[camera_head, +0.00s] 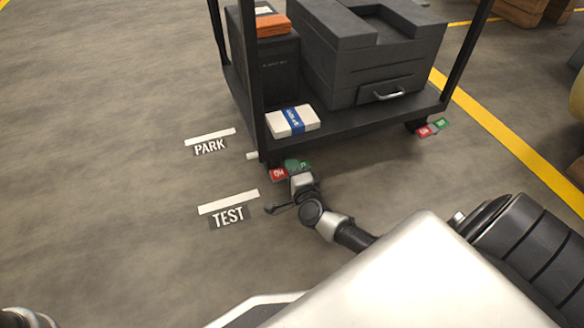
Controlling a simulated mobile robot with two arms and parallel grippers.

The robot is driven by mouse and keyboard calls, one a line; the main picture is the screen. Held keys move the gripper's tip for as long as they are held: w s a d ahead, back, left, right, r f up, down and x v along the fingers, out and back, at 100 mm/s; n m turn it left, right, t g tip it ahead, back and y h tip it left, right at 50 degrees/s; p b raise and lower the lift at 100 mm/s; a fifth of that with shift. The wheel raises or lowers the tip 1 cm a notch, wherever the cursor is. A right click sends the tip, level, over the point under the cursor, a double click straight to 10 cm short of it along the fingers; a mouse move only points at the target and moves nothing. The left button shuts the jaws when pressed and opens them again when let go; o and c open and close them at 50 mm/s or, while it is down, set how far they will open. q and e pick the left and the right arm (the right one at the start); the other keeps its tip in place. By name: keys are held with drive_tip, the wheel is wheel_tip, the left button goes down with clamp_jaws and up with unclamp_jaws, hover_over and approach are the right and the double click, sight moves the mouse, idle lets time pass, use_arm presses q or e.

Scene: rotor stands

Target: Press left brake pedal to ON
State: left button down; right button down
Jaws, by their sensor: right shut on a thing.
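The left brake pedal (279,174) is at the foot of the cart's near left leg. It has a red part on the left and a green part on the right, with white lettering too small to read surely. My right gripper (301,180) is down at this pedal, shut on it, and covers part of it. The fingertips are largely hidden. The right brake pedal (432,128), also red and green, is at the cart's near right wheel, with nothing touching it.
The dark cart (365,118) carries a large grey case (365,60), a white box with a blue band (292,121) and an orange stack (272,25). Floor lines marked PARK (210,147) and TEST (228,216) lie left of it. The floor at left is clear.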

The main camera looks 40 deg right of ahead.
drive_tip(key=shift+a+r+n+p, duration=0.1)
drive_tip(key=shift+r+n+p, duration=0.2)
drive_tip(key=shift+n+p, duration=0.65)
drive_tip(key=shift+f+n+p, duration=0.15)
drive_tip(key=shift+n+p, duration=0.2)
drive_tip(key=shift+p, duration=0.15)
drive_tip(key=shift+f, duration=0.1)
drive_tip(key=c, duration=1.2)
unclamp_jaws()
drive_tip(key=shift+o, duration=0.2)
drive_tip(key=p+v, duration=0.5)
drive_tip(key=v, duration=0.6)
